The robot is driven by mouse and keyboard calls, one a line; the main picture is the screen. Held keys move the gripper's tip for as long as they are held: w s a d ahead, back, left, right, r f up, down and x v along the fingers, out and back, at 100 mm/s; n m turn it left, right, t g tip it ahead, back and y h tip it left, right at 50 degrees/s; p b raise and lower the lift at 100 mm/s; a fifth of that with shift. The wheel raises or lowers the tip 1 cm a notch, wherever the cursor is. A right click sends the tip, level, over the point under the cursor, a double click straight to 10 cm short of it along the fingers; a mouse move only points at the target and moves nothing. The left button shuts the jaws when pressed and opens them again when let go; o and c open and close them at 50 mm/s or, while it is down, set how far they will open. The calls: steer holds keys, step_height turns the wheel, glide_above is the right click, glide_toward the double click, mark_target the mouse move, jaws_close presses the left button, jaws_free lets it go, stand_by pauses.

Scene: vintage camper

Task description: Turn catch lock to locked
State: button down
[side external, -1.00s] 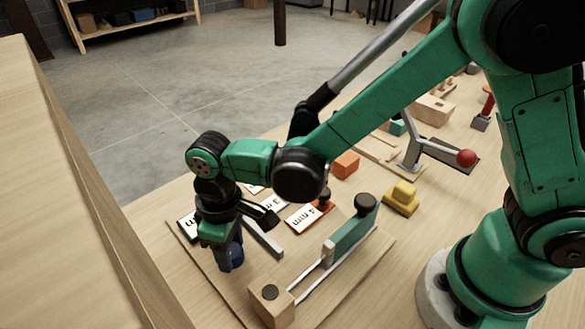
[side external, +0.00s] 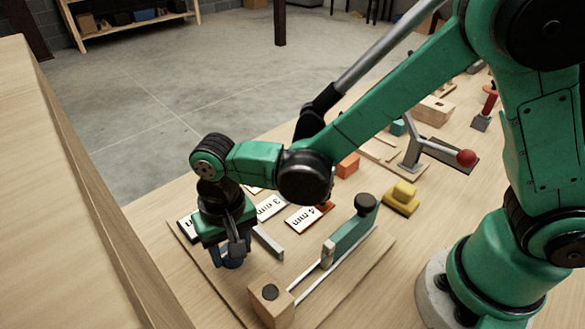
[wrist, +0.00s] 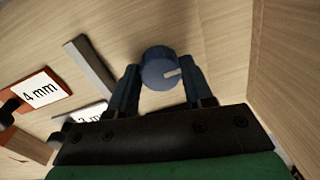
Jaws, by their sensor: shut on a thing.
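The catch lock appears to be a round blue knob (wrist: 158,66) with a white pointer mark on its top face. In the wrist view the mark points to the right. My gripper (wrist: 161,82) has its two dark blue fingers on either side of the knob, shut on it. In the side view my gripper (side external: 231,258) points straight down over the near left part of the wooden board, and the knob is mostly hidden by the fingers. Any locked or unlocked marking around the knob cannot be made out.
A grey bar (side external: 267,243) lies close to the right of my gripper. Beyond it are the 3 mm card (side external: 271,207) and 4 mm card (side external: 308,216). A green slider (side external: 350,236) on rails and a wooden block (side external: 270,300) stand nearer the right.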

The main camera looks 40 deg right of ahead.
steer(key=shift+m, duration=0.3)
steer(key=shift+c, duration=1.7)
jaws_free()
steer(key=shift+d+r, duration=0.15)
steer(key=shift+r, duration=2.65)
steer(key=s+d+r+n+t, duration=0.1)
steer(key=d+r+t, duration=0.2)
steer(key=d, duration=0.6)
steer(key=s+d+r+n+t, duration=0.1)
steer(key=d+r+t, duration=0.2)
steer(key=d, duration=0.7)
steer(key=shift+s+r+t+h, duration=0.15)
steer(key=shift+s+t+h, duration=0.2)
steer(key=shift+t, duration=0.15)
